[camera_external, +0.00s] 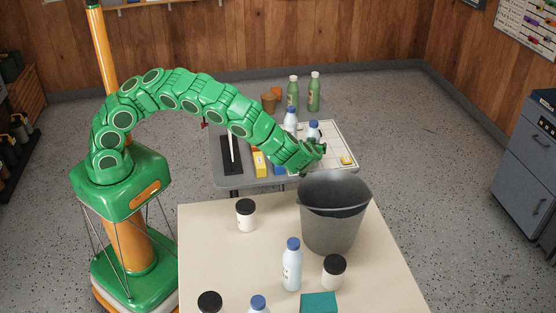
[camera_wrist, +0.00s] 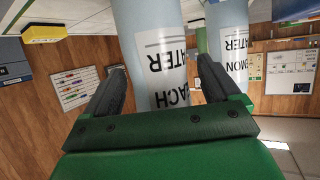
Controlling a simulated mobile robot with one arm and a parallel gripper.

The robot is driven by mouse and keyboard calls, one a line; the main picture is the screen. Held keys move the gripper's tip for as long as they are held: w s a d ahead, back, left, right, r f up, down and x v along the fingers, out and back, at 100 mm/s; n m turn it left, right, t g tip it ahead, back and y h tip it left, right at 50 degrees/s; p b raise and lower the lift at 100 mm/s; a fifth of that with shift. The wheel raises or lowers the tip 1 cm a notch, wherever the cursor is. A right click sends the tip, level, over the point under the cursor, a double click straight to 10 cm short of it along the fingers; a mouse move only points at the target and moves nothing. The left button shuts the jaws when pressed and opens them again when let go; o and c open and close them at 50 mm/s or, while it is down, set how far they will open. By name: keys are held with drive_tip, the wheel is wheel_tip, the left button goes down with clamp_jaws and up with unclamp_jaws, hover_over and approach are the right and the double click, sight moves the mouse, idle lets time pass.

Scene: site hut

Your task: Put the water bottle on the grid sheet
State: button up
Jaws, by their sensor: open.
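The far grey table holds a white grid sheet (camera_external: 340,138). Two pale, blue-capped bottles stand there, a left one (camera_external: 290,121) and a right one (camera_external: 313,127); my arm hides their lower parts. My gripper (camera_external: 322,148) is low at the right one. In the wrist view, upside down, my open gripper (camera_wrist: 160,92) has its fingers either side of a bottle labelled "...ACH WATER" (camera_wrist: 155,45). A second bottle, labelled "...MON WATER" (camera_wrist: 230,50), is beside the right finger. I cannot tell whether the fingers touch either bottle, or whether the bottles' bases are on the sheet.
A yellow block (camera_external: 347,160) lies on the sheet; another (camera_external: 260,164) is left of it. A grey bucket (camera_external: 333,218) stands in front, on the near table (camera_external: 215,260), with a blue-capped bottle (camera_external: 292,265) and black-lidded jars (camera_external: 246,215). Green bottles (camera_external: 314,93) stand behind.

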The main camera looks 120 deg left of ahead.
sight(313, 131)
drive_tip(key=shift+r, duration=0.15)
drive_tip(key=d+r, duration=0.1)
drive_tip(key=r, duration=0.1)
drive_tip(key=w+d+r, duration=0.1)
drive_tip(key=d+r, duration=0.1)
drive_tip(key=r, duration=0.1)
drive_tip(key=w+d+r, duration=0.1)
drive_tip(key=r, duration=0.1)
drive_tip(key=shift+d+r, duration=0.15)
drive_tip(key=shift+s+r, duration=0.15)
drive_tip(key=shift+r, duration=0.6)
drive_tip(key=shift+r, duration=0.1)
